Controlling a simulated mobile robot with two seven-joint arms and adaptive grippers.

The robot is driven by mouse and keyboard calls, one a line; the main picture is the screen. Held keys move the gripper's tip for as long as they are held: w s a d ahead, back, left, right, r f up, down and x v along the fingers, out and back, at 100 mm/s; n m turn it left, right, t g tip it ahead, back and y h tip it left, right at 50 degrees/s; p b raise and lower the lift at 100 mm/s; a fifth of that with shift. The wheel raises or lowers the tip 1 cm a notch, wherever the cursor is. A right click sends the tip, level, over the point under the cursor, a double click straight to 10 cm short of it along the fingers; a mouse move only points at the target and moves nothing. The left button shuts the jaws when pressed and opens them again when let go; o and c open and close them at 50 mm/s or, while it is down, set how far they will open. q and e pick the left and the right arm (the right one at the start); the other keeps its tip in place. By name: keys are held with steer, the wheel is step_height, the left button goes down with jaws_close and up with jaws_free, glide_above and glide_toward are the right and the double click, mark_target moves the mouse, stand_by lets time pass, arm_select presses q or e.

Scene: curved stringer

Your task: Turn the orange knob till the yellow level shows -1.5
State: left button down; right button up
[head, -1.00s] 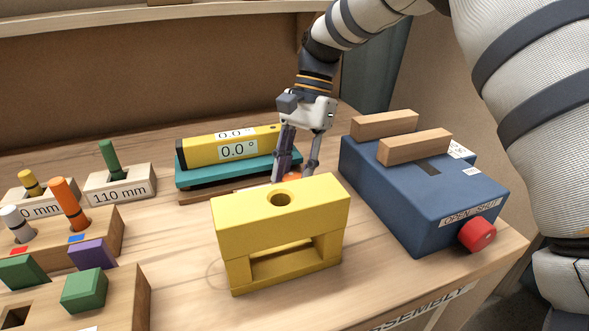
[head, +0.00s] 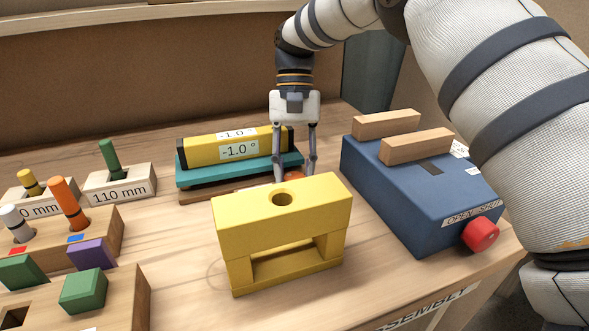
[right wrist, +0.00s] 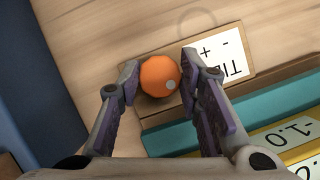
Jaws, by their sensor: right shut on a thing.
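The yellow level (head: 203,152) lies on a teal platform (head: 200,177) and its display reads -1.0°. The orange knob (right wrist: 158,76) sits on a wooden base with a label showing + and - signs. In the head view, the knob is mostly hidden behind the yellow block. My right gripper (right wrist: 159,76) has its two fingers around the knob, one on each side, and is shut on it. My left gripper is not in view.
A yellow block with a hole (head: 243,234) stands in front of the knob. A blue box (head: 411,197) with a red knob (head: 480,235) and two wooden bars is at the right. Wooden holders with coloured pegs (head: 120,186) stand at the left.

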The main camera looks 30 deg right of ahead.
mark_target(286, 129)
steer(key=n+h, duration=0.1)
steer(key=n, duration=0.3)
steer(key=shift+n+g+h, duration=0.3)
steer(key=shift+n+h, duration=0.1)
steer(key=shift+n, duration=0.3)
steer(key=o, duration=0.9)
steer(key=shift+c, duration=0.2)
steer(key=shift+w, duration=0.1)
steer(key=shift+v, duration=3.7)
steer(key=shift+a, duration=0.15)
